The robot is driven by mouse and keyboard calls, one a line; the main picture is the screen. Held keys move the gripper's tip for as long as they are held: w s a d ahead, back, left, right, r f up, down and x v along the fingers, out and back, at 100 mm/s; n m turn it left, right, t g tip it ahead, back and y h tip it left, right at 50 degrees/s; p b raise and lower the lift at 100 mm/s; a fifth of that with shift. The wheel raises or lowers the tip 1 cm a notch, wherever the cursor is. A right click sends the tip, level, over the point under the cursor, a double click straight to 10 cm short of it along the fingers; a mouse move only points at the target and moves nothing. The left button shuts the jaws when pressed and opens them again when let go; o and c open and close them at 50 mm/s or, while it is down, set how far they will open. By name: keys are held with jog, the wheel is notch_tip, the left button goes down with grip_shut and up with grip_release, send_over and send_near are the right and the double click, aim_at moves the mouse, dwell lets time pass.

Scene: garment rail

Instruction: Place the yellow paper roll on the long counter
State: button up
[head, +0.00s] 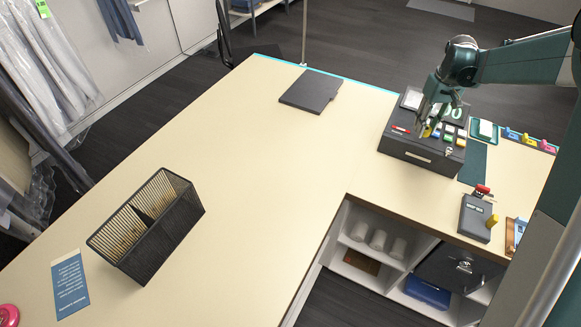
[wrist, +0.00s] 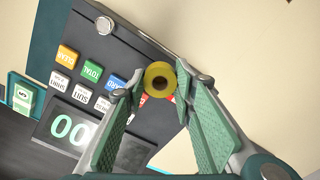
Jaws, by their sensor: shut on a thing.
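The yellow paper roll (wrist: 150,73) is between the fingertips of my gripper (wrist: 160,85) in the wrist view, its round end and dark core hole facing the camera. My gripper (head: 431,122) is shut on it. In the head view the gripper is over the dark cash register (head: 408,148) on the right, and a small bit of yellow shows at its tips. In the wrist view the register's keys lie beyond the fingers. The long counter (head: 250,200) is beige and runs from lower left to upper middle.
A black mesh basket (head: 178,232) and a blue card (head: 69,284) are on the counter's left part. A dark flat folder (head: 310,91) lies near its far end. The counter's middle is clear.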

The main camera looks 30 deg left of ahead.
jog(key=s+a+n, duration=0.2)
jog(key=s+a, duration=0.2)
jog(key=a, duration=0.7)
jog(key=s+a+n, duration=0.1)
jog(key=s+a, duration=0.3)
jog(key=a, duration=0.7)
jog(key=s+a+n, duration=0.2)
jog(key=s+a, duration=0.1)
jog(key=a, duration=0.8)
jog(key=f, duration=0.5)
jog(key=shift+s+a, duration=0.35)
jog(key=shift+a, duration=0.05)
send_over(324, 149)
jog(key=shift+s+d+f, duration=0.1)
jog(key=shift+f, duration=3.1)
jog(key=shift+f+p, duration=0.4)
jog(key=shift+f, duration=1.45)
jog(key=shift+f, duration=0.2)
